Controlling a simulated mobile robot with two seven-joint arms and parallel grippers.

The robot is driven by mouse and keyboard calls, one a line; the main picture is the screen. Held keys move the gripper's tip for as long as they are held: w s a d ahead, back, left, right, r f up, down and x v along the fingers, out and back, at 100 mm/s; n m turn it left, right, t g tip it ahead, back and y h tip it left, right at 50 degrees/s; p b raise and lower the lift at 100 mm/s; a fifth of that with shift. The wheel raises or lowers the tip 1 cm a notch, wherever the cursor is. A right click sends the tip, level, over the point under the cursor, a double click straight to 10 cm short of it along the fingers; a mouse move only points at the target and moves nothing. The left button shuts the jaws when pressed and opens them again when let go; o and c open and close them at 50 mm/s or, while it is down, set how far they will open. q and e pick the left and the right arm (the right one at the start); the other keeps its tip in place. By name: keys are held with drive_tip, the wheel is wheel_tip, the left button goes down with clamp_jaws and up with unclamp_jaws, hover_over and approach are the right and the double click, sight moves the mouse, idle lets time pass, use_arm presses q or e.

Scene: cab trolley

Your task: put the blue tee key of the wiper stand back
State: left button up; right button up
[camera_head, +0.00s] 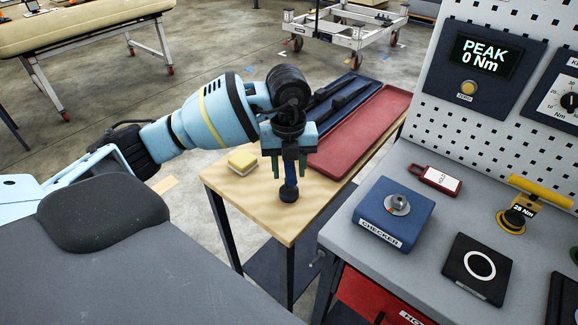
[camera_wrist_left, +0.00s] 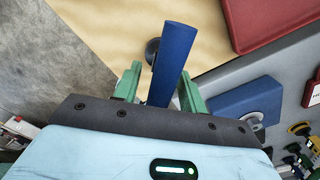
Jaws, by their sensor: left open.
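My left gripper (camera_head: 290,172) points down over the small wooden-topped table, its green fingers apart. The blue tee key (camera_head: 291,181) is between and below the fingers, with a dark round end (camera_head: 289,195) at the tabletop. In the left wrist view the blue bar of the key (camera_wrist_left: 174,62) lies between the open fingers (camera_wrist_left: 158,88), with a gap to the left finger and the right finger close to it. A dark round part (camera_wrist_left: 152,50) shows beside the bar. I cannot tell which thing is the wiper stand. My right gripper is not in view.
A yellow-and-white sponge (camera_head: 242,160) lies on the wooden tabletop (camera_head: 250,203). A blue tray (camera_head: 318,118) with dark wipers and a red tray (camera_head: 345,148) lie behind. The grey bench (camera_head: 440,300) at right holds a blue checker (camera_head: 378,222) and a yellow tee-handled tool (camera_head: 541,190).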

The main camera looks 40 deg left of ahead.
use_arm(q)
wheel_tip(320, 180, up, 11)
drive_tip(key=shift+f+p, duration=0.1)
drive_tip(key=shift+p, duration=0.4)
drive_tip(key=shift+r, duration=0.55)
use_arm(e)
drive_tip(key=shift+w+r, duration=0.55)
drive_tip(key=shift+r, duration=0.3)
